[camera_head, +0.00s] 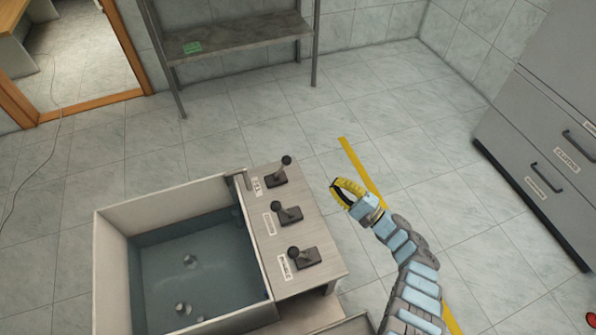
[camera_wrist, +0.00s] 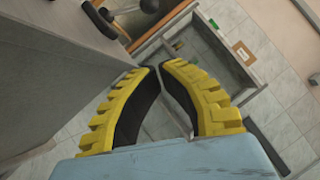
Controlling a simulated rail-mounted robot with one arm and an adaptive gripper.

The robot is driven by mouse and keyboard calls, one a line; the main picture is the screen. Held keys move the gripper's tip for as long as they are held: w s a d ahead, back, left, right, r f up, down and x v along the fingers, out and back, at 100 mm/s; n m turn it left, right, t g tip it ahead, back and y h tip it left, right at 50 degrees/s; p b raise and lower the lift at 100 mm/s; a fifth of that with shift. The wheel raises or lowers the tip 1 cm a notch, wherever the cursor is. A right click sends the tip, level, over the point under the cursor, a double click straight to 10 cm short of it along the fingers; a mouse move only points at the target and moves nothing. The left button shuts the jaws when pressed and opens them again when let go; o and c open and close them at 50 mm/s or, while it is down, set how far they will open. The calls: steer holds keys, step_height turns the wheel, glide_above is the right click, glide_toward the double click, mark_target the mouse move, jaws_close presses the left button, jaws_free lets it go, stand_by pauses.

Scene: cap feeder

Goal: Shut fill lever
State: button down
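Three levers with dark ball knobs stand in a row on a pale panel (camera_head: 318,253) beside a basin: a far lever (camera_head: 278,174), a middle lever (camera_head: 287,212) and a near lever (camera_head: 304,256). Each has a small label, too small to read, so I cannot tell which is the fill lever. My gripper (camera_head: 336,190), with yellow fingers, is right of the panel and apart from the levers. In the wrist view the fingertips (camera_wrist: 158,68) meet or nearly meet, with nothing held.
The basin (camera_head: 110,250) holds water and a few round shiny things. Grey drawers (camera_head: 540,150) stand at the right. The floor between panel and drawers is clear, with a yellow stripe (camera_head: 360,165).

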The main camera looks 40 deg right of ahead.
mark_target(281, 168)
steer(key=shift+f, duration=0.6)
steer(key=shift+w, duration=0.1)
steer(key=x, duration=0.3)
steer(key=a+b+x, duration=0.1)
steer(key=x, duration=0.7)
steer(key=shift+a+r+b, duration=0.25)
steer(key=shift+r+b, duration=0.1)
steer(key=shift+w+a+r, duration=0.5)
steer(key=shift+a, duration=0.15)
steer(key=shift+a+r+n+g+p, duration=0.3)
steer(key=shift+n+p, duration=0.1)
steer(key=shift+n, duration=0.1)
